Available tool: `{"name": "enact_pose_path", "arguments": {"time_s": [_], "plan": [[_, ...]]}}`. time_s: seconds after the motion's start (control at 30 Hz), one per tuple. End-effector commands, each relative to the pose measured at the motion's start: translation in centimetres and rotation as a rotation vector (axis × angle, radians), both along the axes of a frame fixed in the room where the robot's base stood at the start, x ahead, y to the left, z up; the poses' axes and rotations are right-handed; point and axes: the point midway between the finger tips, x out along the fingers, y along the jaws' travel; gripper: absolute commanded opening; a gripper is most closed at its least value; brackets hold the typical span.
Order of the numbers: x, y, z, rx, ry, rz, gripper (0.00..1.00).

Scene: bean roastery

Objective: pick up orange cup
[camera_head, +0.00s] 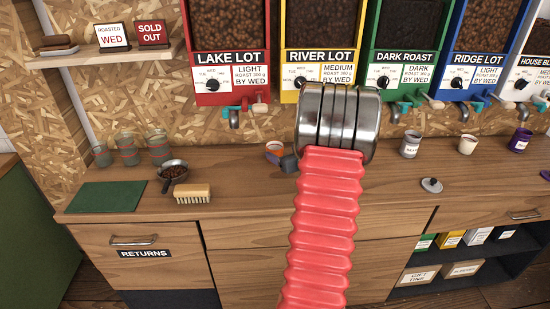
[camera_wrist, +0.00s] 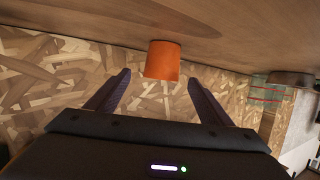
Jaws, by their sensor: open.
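The orange cup (camera_wrist: 163,60) stands on the wooden counter, which lies at the top of the upside-down wrist view. In the head view the cup (camera_head: 273,147) is partly hidden by my gripper and arm. My gripper (camera_wrist: 158,78) is open and empty. The cup shows in the gap between its two dark fingers, just beyond the tips, with no visible contact. In the head view a dark part of my gripper (camera_head: 289,163) shows in front of the cup, left of my arm.
A grey lid (camera_head: 431,185) and several cups, including a cream cup (camera_head: 467,144), are at right. Bean dispensers hang above.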

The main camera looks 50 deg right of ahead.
Motion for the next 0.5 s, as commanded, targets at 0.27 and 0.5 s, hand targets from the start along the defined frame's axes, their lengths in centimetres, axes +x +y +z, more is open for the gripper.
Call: {"name": "enact_pose_path", "arguments": {"time_s": [0.27,0.5], "plan": [[1.7,-1.0,-0.7,0.001,0.0,-0.001,0.74],[1.7,-1.0,-0.7,0.001,0.0,-0.001,0.74]]}}
